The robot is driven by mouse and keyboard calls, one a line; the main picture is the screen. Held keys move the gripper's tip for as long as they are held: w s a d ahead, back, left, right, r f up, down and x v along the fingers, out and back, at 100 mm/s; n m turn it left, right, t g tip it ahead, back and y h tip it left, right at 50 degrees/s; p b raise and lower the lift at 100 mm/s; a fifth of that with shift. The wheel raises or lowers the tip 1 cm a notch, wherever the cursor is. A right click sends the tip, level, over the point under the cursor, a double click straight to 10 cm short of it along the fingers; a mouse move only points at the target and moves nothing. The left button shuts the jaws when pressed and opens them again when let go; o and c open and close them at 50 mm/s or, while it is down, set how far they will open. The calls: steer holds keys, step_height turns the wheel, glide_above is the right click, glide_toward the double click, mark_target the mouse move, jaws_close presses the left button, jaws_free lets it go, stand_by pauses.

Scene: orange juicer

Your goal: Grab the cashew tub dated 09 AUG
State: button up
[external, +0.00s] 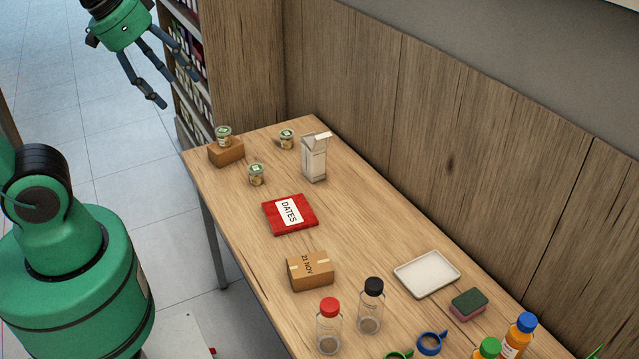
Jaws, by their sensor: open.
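Three small tubs with green-and-white lids stand at the far end of the wooden table. One tub (223,136) sits on top of a small brown box. A second tub (256,175) stands on the table just right of and nearer than that box. A third tub (287,139) stands farther back, left of a white carton. The tubs are too small here for me to read any date or contents. My gripper (158,87) is open and empty, in the air beyond the table's far left corner, above and left of the tubs.
The brown box (226,152), the white carton (314,160) and a red DATES packet (290,214) are near the tubs. Nearer are a box marked 21 NOV (310,271), jars, bottles, a white tray (427,274) and a sponge (468,305). A wooden wall (430,110) borders the right side.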

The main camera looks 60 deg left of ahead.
steer(key=w+a+f+n+g, duration=0.1)
steer(key=w+a+f, duration=0.15)
steer(key=w, duration=0.35)
steer(key=w+a+f+g, duration=0.1)
steer(key=w+a, duration=0.3)
steer(key=w, duration=0.3)
steer(key=n+g+p, duration=0.2)
steer(key=n+g, duration=0.1)
glide_above(256, 167)
step_height(256, 167, down, 33)
steer(key=shift+a+r, duration=0.15)
steer(key=shift+f+b, duration=0.6)
steer(key=shift+f, duration=3.7)
